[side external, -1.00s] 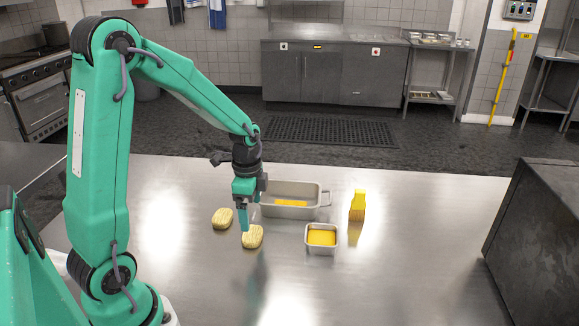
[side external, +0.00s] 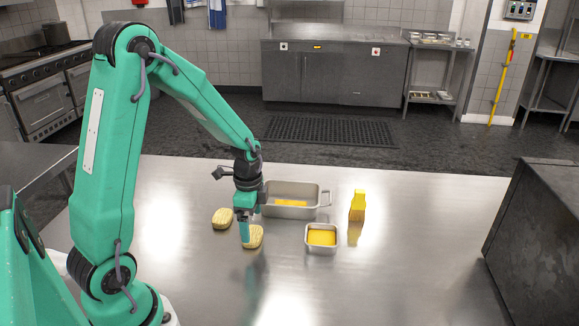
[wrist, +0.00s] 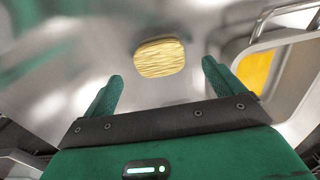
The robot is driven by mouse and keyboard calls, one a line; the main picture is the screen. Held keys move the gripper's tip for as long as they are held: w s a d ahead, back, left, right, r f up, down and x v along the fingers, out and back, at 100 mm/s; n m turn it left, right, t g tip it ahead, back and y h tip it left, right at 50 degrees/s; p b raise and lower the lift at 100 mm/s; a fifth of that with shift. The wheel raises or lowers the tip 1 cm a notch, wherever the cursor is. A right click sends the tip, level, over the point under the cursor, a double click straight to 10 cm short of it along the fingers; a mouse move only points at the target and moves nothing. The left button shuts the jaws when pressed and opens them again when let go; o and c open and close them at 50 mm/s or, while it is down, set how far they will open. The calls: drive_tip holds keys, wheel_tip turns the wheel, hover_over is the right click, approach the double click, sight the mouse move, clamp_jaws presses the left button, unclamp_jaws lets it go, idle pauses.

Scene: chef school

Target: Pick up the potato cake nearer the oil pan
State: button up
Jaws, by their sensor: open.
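Two pale yellow, ridged potato cakes lie on the steel table in the side view. The nearer one to the pans of yellow is the right one (side external: 256,237); the other cake (side external: 222,218) lies to its left and farther back. My gripper (side external: 245,238) points down at the right cake, and its fingers partly cover that cake's left side. In the wrist view one cake (wrist: 160,58) lies ahead of and between the two spread green fingers, with the gap empty. I cannot tell whether the fingertips touch the table.
A small square pan of yellow liquid (side external: 321,250) stands right of the cakes. A larger grey pan (side external: 290,212) with yellow contents stands behind. A yellow block-like item (side external: 357,206) stands right of it. A dark box (side external: 535,240) is at the right. The front table is clear.

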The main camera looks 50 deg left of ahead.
sight(252, 233)
drive_tip(key=shift+s+f, duration=0.1)
drive_tip(key=shift+f, duration=2)
drive_tip(key=shift+c, duration=0.2)
drive_tip(key=c, duration=1)
